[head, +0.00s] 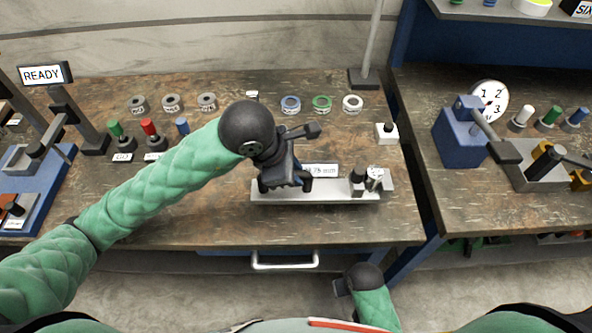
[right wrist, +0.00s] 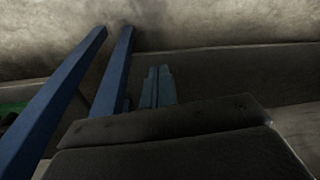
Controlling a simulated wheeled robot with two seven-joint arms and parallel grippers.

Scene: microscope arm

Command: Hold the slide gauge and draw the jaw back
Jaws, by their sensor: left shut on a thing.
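The slide gauge (head: 330,195) is a pale grey bar lying lengthwise on the wooden bench, with a small display reading in mm (head: 322,171) behind it. Near its right end stand a black knob-like part (head: 357,181) and a small round white-faced part (head: 375,178). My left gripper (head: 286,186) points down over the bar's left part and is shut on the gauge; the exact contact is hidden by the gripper. I cannot tell which part is the jaw. My right gripper (head: 344,286) is low in front of the bench, away from the gauge; its fingers are unclear.
Several rings (head: 291,104) lie at the back of the bench. Coloured plugs (head: 148,129) stand left. A white block with a black knob (head: 387,132) is at right. A second bench holds a blue dial stand (head: 460,148). A drawer handle (head: 285,263) juts out in front.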

